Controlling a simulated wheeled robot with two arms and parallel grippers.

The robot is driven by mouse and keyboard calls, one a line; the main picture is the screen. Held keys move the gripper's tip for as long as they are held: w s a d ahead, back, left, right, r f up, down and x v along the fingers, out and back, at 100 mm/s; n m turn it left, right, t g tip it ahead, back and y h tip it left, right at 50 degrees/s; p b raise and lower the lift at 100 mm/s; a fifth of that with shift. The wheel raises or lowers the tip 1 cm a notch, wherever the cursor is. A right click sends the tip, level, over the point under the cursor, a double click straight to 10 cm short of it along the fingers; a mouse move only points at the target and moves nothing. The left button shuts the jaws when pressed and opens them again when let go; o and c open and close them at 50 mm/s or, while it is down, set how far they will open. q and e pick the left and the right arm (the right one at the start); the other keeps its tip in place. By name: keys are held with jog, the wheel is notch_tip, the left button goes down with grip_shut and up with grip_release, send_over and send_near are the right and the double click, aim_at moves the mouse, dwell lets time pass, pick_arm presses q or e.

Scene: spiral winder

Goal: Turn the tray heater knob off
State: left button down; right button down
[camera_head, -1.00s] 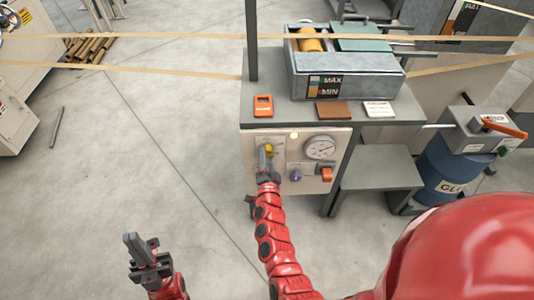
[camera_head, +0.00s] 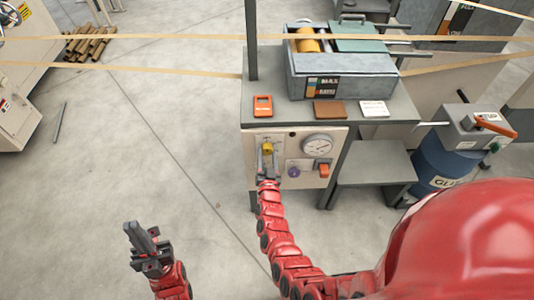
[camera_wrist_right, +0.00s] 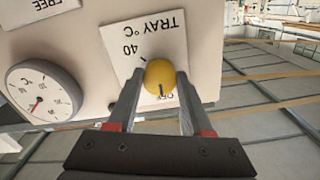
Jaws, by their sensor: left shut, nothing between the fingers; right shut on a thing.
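The yellow tray heater knob (camera_head: 267,148) is on the cream control panel (camera_head: 330,137) under the bench. In the right wrist view the knob (camera_wrist_right: 159,74) sits on a white label with "TRAY °C" and "40", upside down. A dark mark on the knob points down at the partly covered "OFF" print. My right gripper (camera_head: 268,157) is shut on the knob, one finger on each side; it also shows in the right wrist view (camera_wrist_right: 158,100). My left gripper (camera_head: 138,233) is shut and empty, low over the floor at left.
A round gauge (camera_head: 317,146), an orange switch (camera_head: 323,170) and a purple knob (camera_head: 293,172) are close right of my right gripper. The grey tray (camera_head: 345,80) stands on the bench above. A blue drum (camera_head: 440,170) is at right.

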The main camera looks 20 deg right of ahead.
jog(key=shift+f, duration=0.1)
dwell(0.4)
jog(key=shift+c, duration=1.5)
grip_release()
jog(key=b+v, duration=0.1)
jog(key=v, duration=1.6)
jog(key=shift+s, duration=0.25)
